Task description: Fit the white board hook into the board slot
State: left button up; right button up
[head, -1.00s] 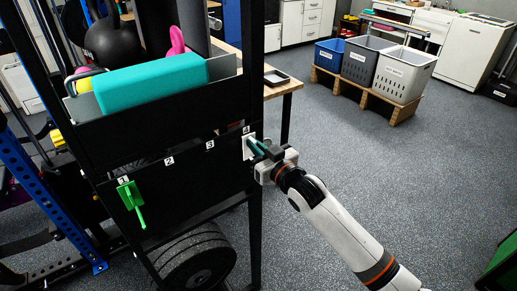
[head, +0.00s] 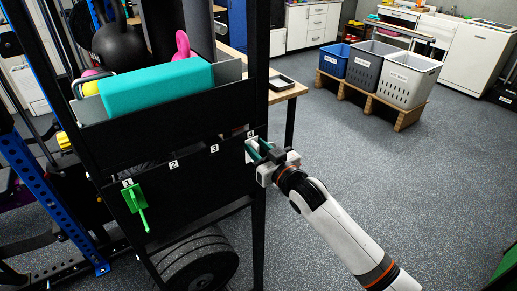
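The black slotted board (head: 190,190) carries labels 1 to 4. The white board hook (head: 248,157) is at the board's right end, just below label 4, partly hidden by my gripper. It appears against the board face; I cannot tell whether it is fully seated in the slot. My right gripper (head: 259,150) is at the hook, with its teal fingers showing apart on either side of it. A green hook (head: 138,203) hangs on the board below label 1. My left gripper is not in view.
A teal block (head: 155,88) and a black kettlebell (head: 118,45) sit in the rack above the board. Weight plates (head: 200,265) stand below. A wooden table (head: 287,92) is behind the rack post.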

jog(key=shift+s+d+f, duration=0.15)
jog(key=shift+s+d, duration=0.2)
jog(key=b+v, duration=0.2)
jog(key=v, duration=0.9)
